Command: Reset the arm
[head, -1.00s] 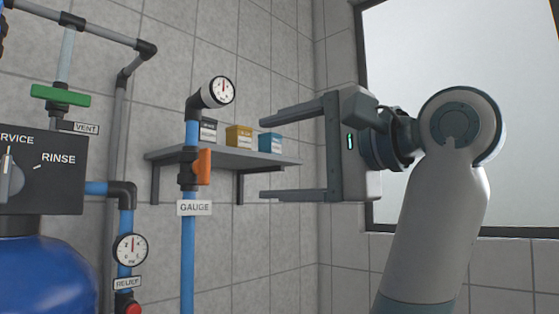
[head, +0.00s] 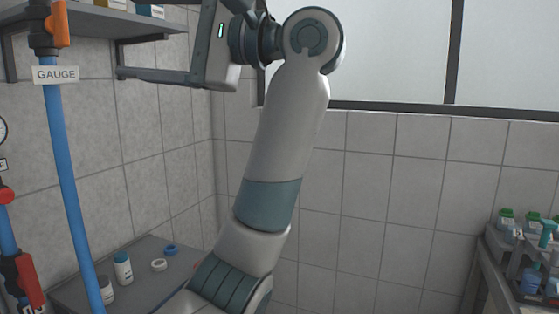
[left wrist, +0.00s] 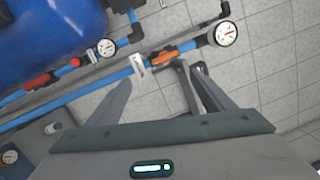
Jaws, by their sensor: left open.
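My left gripper (head: 120,35) is at the upper left of the head view, with its fingers pointing left. In the left wrist view, the two fingers of my left gripper (left wrist: 155,74) stand apart. Beyond them are the blue pipe with an orange valve handle (left wrist: 172,54) and a round gauge (left wrist: 222,33). My right gripper is not in view.
The GAUGE-labelled blue pipe (head: 66,170) and a wall shelf (head: 95,33) are at the left. A grey surface (head: 120,252) with small containers lies below. A shelf unit (head: 490,262) with bottles stands at the right. The tiled wall between is clear below the window.

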